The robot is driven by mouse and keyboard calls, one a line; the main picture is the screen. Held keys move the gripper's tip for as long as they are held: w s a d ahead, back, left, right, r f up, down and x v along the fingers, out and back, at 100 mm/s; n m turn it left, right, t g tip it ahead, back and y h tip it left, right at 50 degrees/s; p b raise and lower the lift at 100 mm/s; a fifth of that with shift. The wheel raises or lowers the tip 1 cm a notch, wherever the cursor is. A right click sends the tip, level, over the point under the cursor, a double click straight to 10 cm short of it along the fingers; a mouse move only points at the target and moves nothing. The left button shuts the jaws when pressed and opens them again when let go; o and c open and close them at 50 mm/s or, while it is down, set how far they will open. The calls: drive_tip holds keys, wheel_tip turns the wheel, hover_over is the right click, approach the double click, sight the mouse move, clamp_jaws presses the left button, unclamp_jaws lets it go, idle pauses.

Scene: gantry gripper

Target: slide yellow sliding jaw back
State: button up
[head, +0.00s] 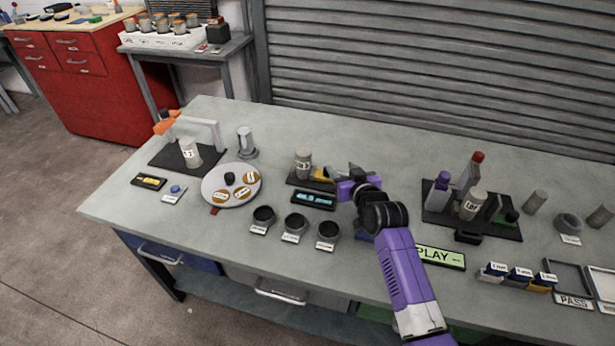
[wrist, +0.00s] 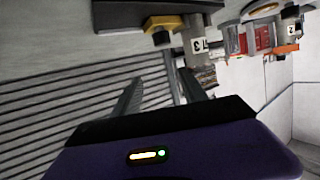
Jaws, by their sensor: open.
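The yellow sliding jaw (head: 322,174) sits on a dark base, just right of a labelled grey cylinder (head: 303,163). It also shows at the top of the wrist view (wrist: 162,22), which looks upside down, with the labelled cylinder (wrist: 198,42) beside it. My gripper (head: 346,178) is close to the right of the yellow jaw, and its purple body hides part of that fixture. In the wrist view the two dark fingers (wrist: 162,92) are apart with nothing held between them. I cannot tell whether a finger touches the jaw.
A small blue-lit display (head: 313,200) lies in front of the fixture, with several dark cups (head: 296,222) nearer the front. A round plate (head: 216,194) with tan pieces is to the left. A dark base (head: 435,215) with upright cylinders stands to the right.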

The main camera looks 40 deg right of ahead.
drive_tip(key=f, duration=0.1)
drive_tip(key=a+f, duration=0.1)
drive_tip(key=f, duration=0.1)
drive_tip(key=shift+s+a+f+n+g+y, duration=0.1)
drive_tip(key=shift+s+a+n+g+y, duration=0.05)
drive_tip(key=shift+s+n+g+y, duration=0.2)
drive_tip(key=shift+x, duration=3.9)
drive_tip(key=shift+a+f, duration=0.1)
drive_tip(key=shift+a, duration=0.05)
clamp_jaws()
